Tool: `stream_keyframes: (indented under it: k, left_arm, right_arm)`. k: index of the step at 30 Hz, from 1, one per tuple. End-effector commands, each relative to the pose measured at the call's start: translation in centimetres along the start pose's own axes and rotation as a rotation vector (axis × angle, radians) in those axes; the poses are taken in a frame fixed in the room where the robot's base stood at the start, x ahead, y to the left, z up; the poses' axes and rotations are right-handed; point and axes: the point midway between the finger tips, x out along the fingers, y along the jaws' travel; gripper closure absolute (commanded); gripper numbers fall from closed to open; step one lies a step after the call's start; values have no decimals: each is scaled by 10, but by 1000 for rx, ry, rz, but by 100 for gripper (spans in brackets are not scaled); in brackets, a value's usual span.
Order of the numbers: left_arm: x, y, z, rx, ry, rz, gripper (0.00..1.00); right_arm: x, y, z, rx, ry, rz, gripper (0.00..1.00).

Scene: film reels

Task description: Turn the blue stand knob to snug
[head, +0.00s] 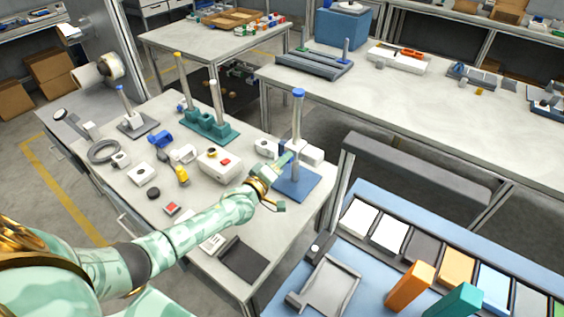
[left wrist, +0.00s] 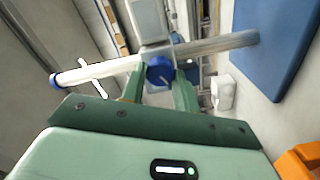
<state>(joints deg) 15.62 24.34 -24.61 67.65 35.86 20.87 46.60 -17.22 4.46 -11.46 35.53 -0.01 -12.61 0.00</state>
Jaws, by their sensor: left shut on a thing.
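The blue stand has a flat blue base (head: 300,188) near the right corner of the near table and an upright pale post (head: 297,125) with a blue cap (head: 298,92). In the left wrist view the post (left wrist: 215,44) runs sideways, with the base (left wrist: 272,45) at the right and the cap (left wrist: 55,80) at the left. My left gripper (head: 283,180) reaches the stand low on its post. Its green fingers are shut on the round blue knob (left wrist: 159,70), which sits between them beside the post. The knob is hidden in the head view. My right gripper is not in view.
A white box-shaped device (head: 305,151) stands close behind the post. A teal stand (head: 210,125) with tall posts and a white box with a red button (head: 219,164) are farther left. A dark flat pad (head: 243,259) lies at the table's front.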

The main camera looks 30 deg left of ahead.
Motion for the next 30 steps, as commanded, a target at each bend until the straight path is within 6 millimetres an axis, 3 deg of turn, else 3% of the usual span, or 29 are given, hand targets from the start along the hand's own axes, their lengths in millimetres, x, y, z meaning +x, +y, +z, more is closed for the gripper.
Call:
stream_keyframes:
  k: [11,12,14,15,25,30]
  left_arm:
    - [-1,-1,0,-4,-2,-3,93]
    - [-1,-1,0,-4,-2,-3,67]
    - [-1,-1,0,-4,-1,-3,50]
    - [0,-1,0,-4,-1,-3,48]
    - [-5,0,0,-3,-1,-1,48]
    - [-35,1,-1,-4,-2,-4,48]
  right_arm:
    - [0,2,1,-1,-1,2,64]
    - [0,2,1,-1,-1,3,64]
    - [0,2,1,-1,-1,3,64]
    - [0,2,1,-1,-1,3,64]
    - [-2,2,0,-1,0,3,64]
    - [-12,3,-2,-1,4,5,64]
